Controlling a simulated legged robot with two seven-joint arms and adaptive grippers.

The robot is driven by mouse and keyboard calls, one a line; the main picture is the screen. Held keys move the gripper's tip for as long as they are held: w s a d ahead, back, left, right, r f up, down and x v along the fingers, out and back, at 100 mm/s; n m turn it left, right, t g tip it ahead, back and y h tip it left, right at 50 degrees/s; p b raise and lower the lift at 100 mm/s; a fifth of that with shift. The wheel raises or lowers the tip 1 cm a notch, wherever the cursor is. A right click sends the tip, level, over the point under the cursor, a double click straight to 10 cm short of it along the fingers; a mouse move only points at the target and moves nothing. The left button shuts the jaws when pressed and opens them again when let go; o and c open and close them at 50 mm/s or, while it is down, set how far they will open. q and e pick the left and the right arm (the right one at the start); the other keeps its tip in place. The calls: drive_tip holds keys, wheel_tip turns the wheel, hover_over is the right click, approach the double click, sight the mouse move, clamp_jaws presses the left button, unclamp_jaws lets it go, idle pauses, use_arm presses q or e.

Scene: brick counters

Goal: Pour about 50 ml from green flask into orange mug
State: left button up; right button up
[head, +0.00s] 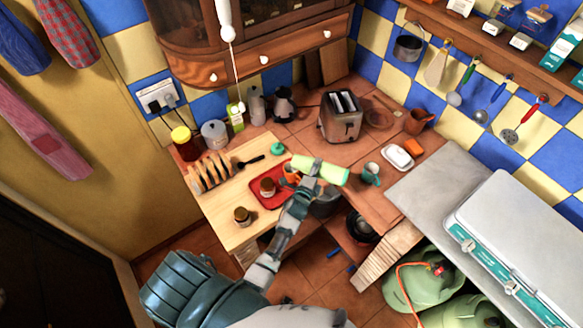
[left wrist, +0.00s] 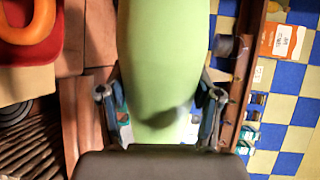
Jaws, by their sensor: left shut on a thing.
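The light green flask (head: 332,174) is held tipped over, lying nearly level in the head view. My left gripper (head: 307,170) is shut around it, and its fingers sit on both sides of the flask (left wrist: 165,70) in the left wrist view. The orange mug (head: 290,171) stands at the red tray, just under and left of the flask's left end, partly hidden by the flask and gripper. Its orange rim (left wrist: 28,30) shows at the top left of the left wrist view. I cannot see any liquid. My right gripper is not in view.
The red tray (head: 257,197) also holds a brown jar (head: 268,187). A teal mug (head: 371,174) stands right of the flask. A toaster (head: 341,117) stands behind, a bread rack (head: 209,172) at left. Another jar (head: 242,216) stands near the wooden counter's front edge.

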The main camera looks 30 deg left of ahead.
sight(319, 174)
use_arm(q)
drive_tip(key=shift+r, duration=0.2)
idle(0.6)
drive_tip(key=f+m+b, duration=0.1)
drive_tip(key=f+b, duration=0.1)
drive_tip(key=d+f+m+b, duration=0.1)
drive_tip(key=f+m+b, duration=0.1)
drive_tip(key=b, duration=0.1)
drive_tip(key=shift+f, duration=0.15)
drive_tip(key=shift+w+r+y, duration=0.1)
drive_tip(key=shift+r+y, duration=0.2)
drive_tip(key=shift+r+m, duration=0.15)
drive_tip(key=shift+m, duration=0.75)
drive_tip(key=shift+r, duration=0.1)
idle(0.6)
